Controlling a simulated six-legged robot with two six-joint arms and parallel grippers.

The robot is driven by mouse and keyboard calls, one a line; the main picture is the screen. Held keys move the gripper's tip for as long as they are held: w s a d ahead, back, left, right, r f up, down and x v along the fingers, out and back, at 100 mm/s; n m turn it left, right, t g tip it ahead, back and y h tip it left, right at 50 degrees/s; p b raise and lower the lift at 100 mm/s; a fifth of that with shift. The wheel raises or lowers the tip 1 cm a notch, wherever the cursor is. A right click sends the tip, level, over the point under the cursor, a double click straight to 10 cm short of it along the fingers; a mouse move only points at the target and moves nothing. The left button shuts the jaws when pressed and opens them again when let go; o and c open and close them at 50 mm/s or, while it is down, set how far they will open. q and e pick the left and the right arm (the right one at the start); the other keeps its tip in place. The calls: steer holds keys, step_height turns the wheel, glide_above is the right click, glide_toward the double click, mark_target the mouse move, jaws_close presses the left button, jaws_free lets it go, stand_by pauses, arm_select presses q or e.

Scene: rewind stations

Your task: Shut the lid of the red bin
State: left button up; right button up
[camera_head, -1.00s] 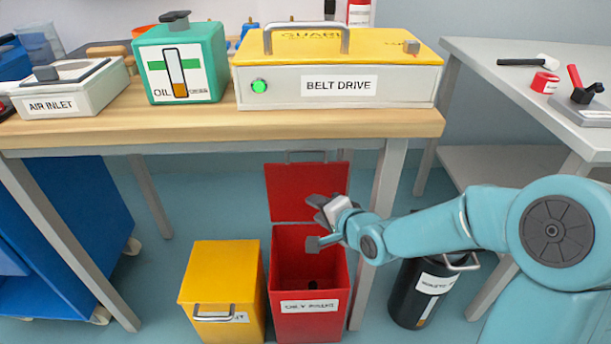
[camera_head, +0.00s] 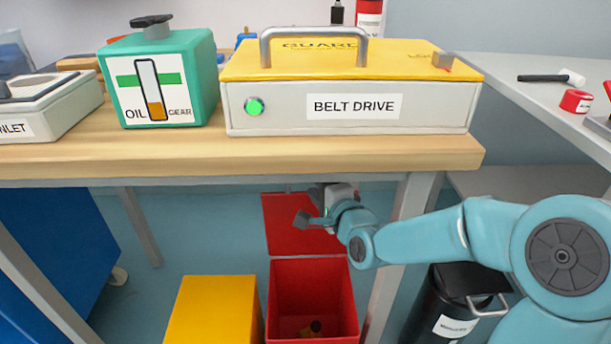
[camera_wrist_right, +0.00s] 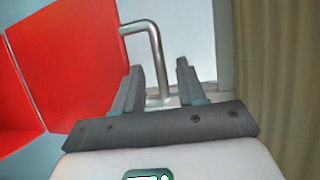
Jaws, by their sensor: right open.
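The red bin (camera_head: 339,290) stands on the floor under the bench, with its mouth open and a small dark and orange item (camera_head: 316,327) inside. Its red lid (camera_head: 283,225) stands upright behind the mouth; it also fills the left of the right wrist view (camera_wrist_right: 68,60). My right gripper (camera_head: 314,207) is at the lid's upper right part and hides some of it. In the right wrist view the open jaws (camera_wrist_right: 161,82) have the lid's bent metal handle (camera_wrist_right: 156,50) showing between them; I cannot tell whether they touch it. My left gripper is out of view.
A yellow bin (camera_head: 212,308) stands left of the red bin, and a black canister (camera_head: 440,310) stands to the right. The wooden bench top (camera_head: 250,152), with the belt drive box (camera_head: 350,100) on it, hangs above my gripper. A bench leg (camera_head: 398,245) stands close by.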

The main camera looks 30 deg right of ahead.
steer(key=w, duration=0.4)
steer(key=w+d+b, duration=0.1)
steer(key=shift+w+f, duration=0.4)
jaws_close()
